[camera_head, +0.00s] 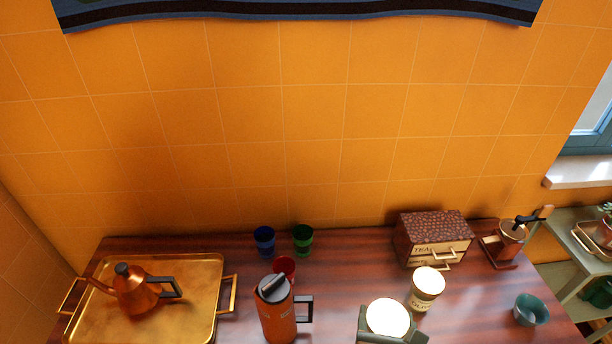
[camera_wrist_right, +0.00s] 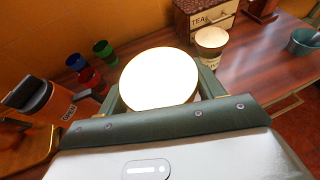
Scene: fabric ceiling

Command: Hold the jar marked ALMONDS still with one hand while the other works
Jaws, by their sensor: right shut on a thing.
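My right gripper (camera_head: 389,328) is shut on a jar with a bright white lid (camera_head: 387,317) at the bottom of the head view. In the right wrist view the green fingers of my right gripper (camera_wrist_right: 162,92) stand on either side of this lidded jar (camera_wrist_right: 158,78). Its label is hidden, so I cannot tell if it says ALMONDS. My left gripper is out of view.
An orange pot (camera_head: 277,322) stands left of the held jar, with red (camera_head: 285,266), blue (camera_head: 264,240) and green (camera_head: 303,240) cups behind. A brass tray (camera_head: 202,285) bears a copper kettle (camera_head: 136,290). A tea box (camera_head: 433,235), grinder (camera_head: 510,240) and teal bowl (camera_head: 531,310) stand right.

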